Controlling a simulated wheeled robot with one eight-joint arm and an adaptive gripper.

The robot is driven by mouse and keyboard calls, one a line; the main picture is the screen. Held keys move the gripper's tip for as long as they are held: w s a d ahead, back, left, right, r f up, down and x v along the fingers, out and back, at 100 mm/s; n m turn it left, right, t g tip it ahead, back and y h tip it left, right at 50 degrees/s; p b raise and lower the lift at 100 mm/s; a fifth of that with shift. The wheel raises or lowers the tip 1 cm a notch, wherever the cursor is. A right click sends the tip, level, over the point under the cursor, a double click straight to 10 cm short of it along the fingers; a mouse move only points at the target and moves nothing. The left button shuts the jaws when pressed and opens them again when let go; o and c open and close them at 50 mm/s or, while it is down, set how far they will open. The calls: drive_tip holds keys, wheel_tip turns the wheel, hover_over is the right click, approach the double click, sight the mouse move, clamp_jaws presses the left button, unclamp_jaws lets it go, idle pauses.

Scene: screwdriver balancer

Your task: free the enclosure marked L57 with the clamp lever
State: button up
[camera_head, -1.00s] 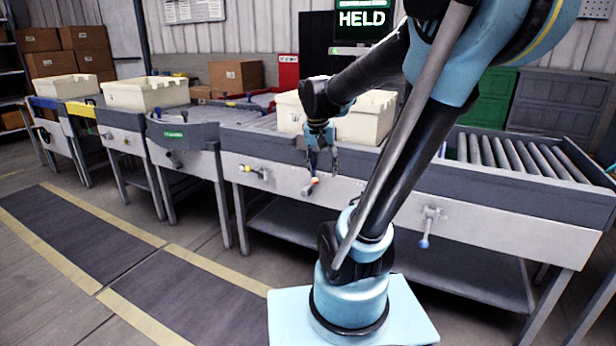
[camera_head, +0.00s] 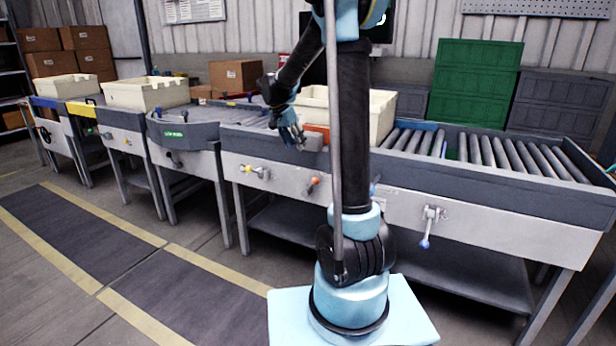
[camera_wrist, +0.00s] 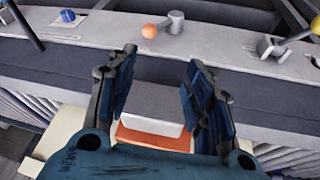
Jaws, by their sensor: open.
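My gripper (camera_head: 299,141) is open at the front edge of the conveyor, left of the cream crate (camera_head: 381,118). In the wrist view its two dark blue fingers (camera_wrist: 162,62) stand apart around a grey-and-orange piece (camera_wrist: 155,140); contact cannot be told. That piece shows orange (camera_head: 318,129) in the head view. A lever with an orange knob (camera_head: 314,181) is on the front panel just below my gripper; it also shows in the wrist view (camera_wrist: 149,31). Other levers have a yellow knob (camera_head: 245,169) and a blue knob (camera_head: 424,243). No L57 marking is legible.
Rollers (camera_head: 510,153) run along the conveyor's right part. Green crates (camera_head: 475,80) stand behind it. More cream bins (camera_head: 146,93) sit on the line at left. My arm hides part of the crate and the display. The marked floor in front is clear.

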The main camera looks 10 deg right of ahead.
hover_over(311, 187)
drive_tip(key=a, duration=0.1)
drive_tip(key=f, duration=1.6)
drive_tip(key=shift+w, duration=0.3)
drive_tip(key=shift+a, duration=0.1)
drive_tip(key=shift+c, duration=0.2)
